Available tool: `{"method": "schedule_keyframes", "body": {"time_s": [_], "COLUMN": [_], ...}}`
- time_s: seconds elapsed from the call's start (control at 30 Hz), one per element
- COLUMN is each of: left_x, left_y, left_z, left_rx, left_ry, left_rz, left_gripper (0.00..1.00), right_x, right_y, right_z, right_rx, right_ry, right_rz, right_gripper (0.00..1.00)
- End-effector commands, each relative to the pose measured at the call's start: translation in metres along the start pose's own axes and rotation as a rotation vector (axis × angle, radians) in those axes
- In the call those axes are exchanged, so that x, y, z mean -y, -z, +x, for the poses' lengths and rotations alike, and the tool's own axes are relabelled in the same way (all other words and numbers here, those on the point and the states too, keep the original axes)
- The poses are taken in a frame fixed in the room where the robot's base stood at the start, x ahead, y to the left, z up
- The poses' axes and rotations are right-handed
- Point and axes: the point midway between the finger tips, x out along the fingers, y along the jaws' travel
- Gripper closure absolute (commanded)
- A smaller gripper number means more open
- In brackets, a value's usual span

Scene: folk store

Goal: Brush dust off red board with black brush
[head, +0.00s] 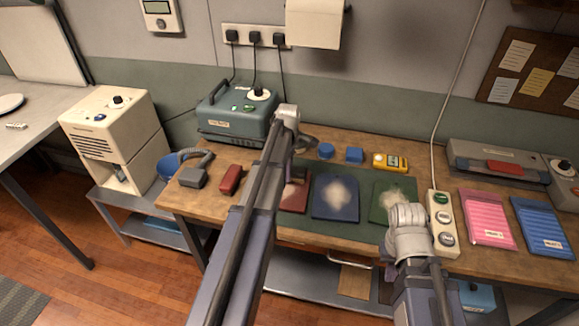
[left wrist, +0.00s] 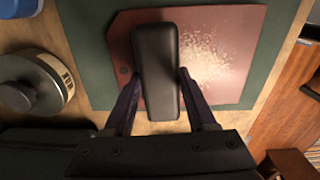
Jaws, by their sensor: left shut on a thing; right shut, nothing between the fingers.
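The red board (left wrist: 125,85) lies on a green mat, with a pale patch of dust (left wrist: 205,55) right of its middle in the left wrist view. In the head view the red board (head: 296,198) is partly hidden by my left arm. My left gripper (left wrist: 157,82) is shut on the black brush (left wrist: 156,50), one finger on each side. The brush is over the board, left of the dust; I cannot tell if it touches. My right gripper (head: 408,222) is above the front right of the bench, shut and empty, its fingertips hard to make out.
A blue board (head: 322,211) and a green board (head: 380,212), both dusty, lie right of the red board. A button strip (head: 443,224) and pink and blue packs stand further right. A red block-like thing (head: 230,180) and a teal machine (head: 232,115) are at the left.

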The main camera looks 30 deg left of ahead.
Motion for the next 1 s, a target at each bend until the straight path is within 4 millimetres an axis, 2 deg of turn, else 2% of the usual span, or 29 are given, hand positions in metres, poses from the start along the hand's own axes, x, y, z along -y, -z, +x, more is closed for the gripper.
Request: {"method": "schedule_keyframes", "body": {"time_s": [0.23, 0.53, 0.83, 1.0], "left_x": [0.007, 0.032, 0.035, 0.045], "left_y": [0.0, 0.0, 0.0, 0.0], "left_z": [0.0, -0.002, -0.002, -0.001], "left_rx": [0.0, 0.0, 0.0, 0.0], "left_ry": [0.003, 0.003, 0.002, 0.002], "left_rz": [0.0, 0.0, 0.0, 0.0], "left_gripper": [1.0, 1.0, 1.0, 1.0], "right_x": [0.0, 0.0, 0.0, 0.0], "right_y": [0.0, 0.0, 0.0, 0.0], "right_z": [0.0, -0.002, -0.002, -0.001], "right_rx": [0.0, 0.0, 0.0, 0.0], "right_ry": [0.0, 0.0, 0.0, 0.0], "right_rz": [0.0, 0.0, 0.0, 0.0], "right_gripper": [1.0, 1.0, 1.0, 1.0]}}
